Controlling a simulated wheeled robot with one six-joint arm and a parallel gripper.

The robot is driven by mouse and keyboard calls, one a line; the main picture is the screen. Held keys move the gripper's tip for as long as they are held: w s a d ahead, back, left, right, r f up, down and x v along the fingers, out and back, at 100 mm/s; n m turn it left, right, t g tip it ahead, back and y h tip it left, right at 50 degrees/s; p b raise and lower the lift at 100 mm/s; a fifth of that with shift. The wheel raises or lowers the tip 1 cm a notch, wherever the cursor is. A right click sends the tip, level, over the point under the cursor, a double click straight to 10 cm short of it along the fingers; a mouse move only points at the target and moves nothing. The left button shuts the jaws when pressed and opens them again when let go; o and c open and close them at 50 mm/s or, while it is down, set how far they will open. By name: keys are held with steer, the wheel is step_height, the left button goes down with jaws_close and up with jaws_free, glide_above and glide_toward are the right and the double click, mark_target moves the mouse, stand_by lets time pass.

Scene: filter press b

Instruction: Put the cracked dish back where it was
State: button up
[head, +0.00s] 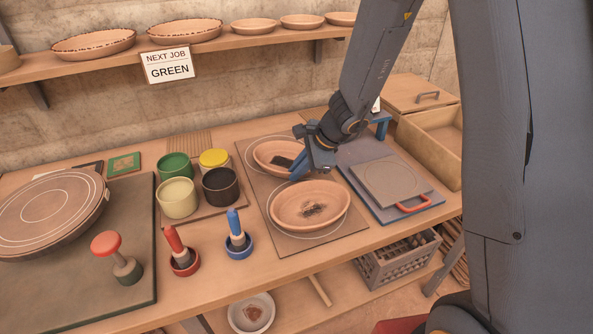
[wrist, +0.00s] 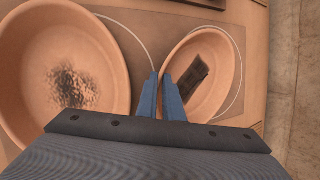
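Two oval terracotta dishes sit on a brown board with white ring outlines (head: 287,246). The front dish (head: 311,206) has a dark speckled patch on its floor; it is at the left in the wrist view (wrist: 68,88). The rear dish (head: 262,158) has a dark rectangular piece in it and is at the right in the wrist view (wrist: 222,60). I cannot make out a crack in either. My gripper (head: 295,172) points down at the rear dish; its blue fingers (wrist: 160,82) are close together, one each side of that dish's near rim. The front dish is apart from them.
A grey-blue plate with a red handle (head: 413,205) lies right. A wall shelf (head: 225,43) holds several dishes above a "NEXT JOB GREEN" sign (head: 169,65). A bowl (head: 251,314) and a crate (head: 398,258) are below the bench.

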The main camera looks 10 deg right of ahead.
steer(key=shift+o, duration=0.4)
steer(key=v, duration=1.2)
steer(key=s+d+f+n+g+h, duration=0.1)
steer(key=s+d+n, duration=0.3)
steer(key=s+n, duration=0.4)
steer(key=s+d+f+n+g+h, duration=0.1)
steer(key=s+d+n+h, duration=0.3)
steer(key=s+n, duration=0.4)
steer(key=shift+s+f, duration=0.3)
steer(key=shift+f, duration=0.05)
